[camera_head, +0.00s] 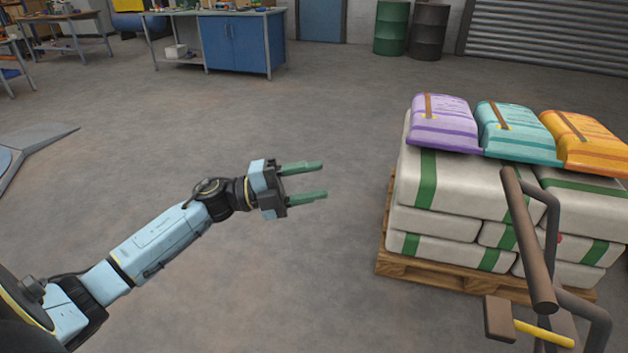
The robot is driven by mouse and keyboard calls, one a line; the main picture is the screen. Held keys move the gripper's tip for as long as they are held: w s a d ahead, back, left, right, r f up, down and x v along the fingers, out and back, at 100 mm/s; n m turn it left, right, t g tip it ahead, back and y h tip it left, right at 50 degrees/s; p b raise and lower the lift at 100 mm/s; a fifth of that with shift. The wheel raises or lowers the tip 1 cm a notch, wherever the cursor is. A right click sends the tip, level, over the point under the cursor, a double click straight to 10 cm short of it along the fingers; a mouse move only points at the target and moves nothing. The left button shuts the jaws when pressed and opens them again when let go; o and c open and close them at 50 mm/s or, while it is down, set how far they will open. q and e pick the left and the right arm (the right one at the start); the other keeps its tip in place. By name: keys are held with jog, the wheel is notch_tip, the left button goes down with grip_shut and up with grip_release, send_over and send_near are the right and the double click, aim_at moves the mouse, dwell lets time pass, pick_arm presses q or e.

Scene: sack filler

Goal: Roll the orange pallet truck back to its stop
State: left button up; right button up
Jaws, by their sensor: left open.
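A brown tubular handle (528,240) with a loop frame and a yellow lever (543,333) stands at the lower right, in front of the loaded pallet. It looks like the pallet truck's handle; no orange truck body shows, and the lower part is cut off by the frame edge. My left gripper (325,179) reaches in from the left over bare floor. Its two green fingers are apart with nothing between them, pointing right, well left of the handle and not touching it. My right gripper is not in view.
A wooden pallet (440,276) carries stacked white sacks with green bands (465,185). Purple (443,122), teal (517,132) and orange (583,142) sacks lie on top. A blue cabinet bench (237,45) and drums (391,28) stand at the back. The middle floor is clear.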

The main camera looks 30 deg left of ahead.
pick_arm(q)
jog(key=v, duration=1.2)
jog(key=shift+s+a+p, duration=0.2)
jog(key=shift+a+p, duration=0.05)
jog(key=shift+p, duration=0.05)
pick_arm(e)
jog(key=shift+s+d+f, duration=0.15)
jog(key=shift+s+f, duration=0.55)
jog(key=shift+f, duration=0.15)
pick_arm(q)
jog(key=shift+f, duration=0.1)
